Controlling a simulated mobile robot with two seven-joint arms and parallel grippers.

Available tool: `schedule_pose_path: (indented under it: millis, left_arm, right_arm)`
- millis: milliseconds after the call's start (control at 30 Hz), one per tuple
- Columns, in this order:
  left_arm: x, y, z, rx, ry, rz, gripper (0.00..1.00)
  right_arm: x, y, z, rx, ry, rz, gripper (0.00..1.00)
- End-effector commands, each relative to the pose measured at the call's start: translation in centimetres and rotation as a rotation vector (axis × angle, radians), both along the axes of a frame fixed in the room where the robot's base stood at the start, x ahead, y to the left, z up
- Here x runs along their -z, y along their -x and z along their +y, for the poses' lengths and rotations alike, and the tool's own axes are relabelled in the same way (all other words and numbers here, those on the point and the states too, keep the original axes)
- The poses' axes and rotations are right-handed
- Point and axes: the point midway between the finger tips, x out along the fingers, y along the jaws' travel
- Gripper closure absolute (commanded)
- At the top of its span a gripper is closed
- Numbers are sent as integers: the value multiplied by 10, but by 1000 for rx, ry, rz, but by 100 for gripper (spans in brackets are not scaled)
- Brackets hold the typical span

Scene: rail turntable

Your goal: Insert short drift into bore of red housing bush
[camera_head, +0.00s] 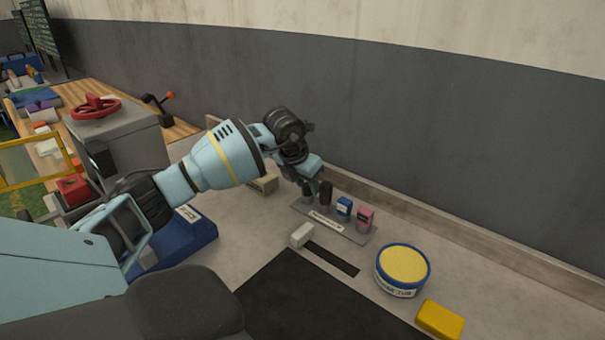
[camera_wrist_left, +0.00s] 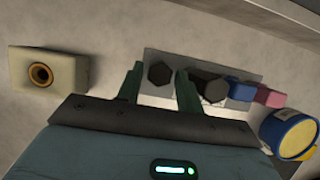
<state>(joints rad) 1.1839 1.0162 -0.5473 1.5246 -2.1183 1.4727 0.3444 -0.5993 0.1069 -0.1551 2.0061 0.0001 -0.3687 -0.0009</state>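A grey rack (camera_head: 357,235) holds two dark upright tools, a blue piece and a pink piece. The dark tools look like the drifts; I cannot tell which is short. My left gripper (camera_head: 314,187) is over the rack's left end. In the left wrist view its fingers (camera_wrist_left: 160,88) are apart, on either side of a dark hexagonal tool head (camera_wrist_left: 160,73), with no clear contact. The other dark tool (camera_wrist_left: 207,84) lies just right of the fingers. No red housing bush is clearly identifiable; a red block (camera_head: 73,188) shows at the left. My right gripper is out of view.
A beige block with a brass-ringed hole (camera_wrist_left: 40,74) sits left of the rack, near the wall. A dark mat (camera_head: 315,300) is bare.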

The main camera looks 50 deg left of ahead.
Motion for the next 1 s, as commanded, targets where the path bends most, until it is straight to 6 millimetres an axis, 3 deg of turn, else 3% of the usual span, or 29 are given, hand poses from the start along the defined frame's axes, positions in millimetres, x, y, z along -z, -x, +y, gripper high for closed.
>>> schedule_pose_path:
  millis: [200, 500, 800, 833, 1000]
  left_arm:
    - [15, -7, 1, -1, 0, 0, 64]
    - [17, -7, 1, 0, -1, -1, 64]
    - [17, -7, 1, 0, -1, -1, 100]
    - [17, -7, 1, 0, -1, -1, 79]
    - [17, -7, 1, 0, -1, -1, 100]
  right_arm:
    - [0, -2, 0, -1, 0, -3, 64]
    - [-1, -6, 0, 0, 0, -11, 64]
    - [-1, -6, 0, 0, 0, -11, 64]
    - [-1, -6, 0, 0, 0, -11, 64]
    - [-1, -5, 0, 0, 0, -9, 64]
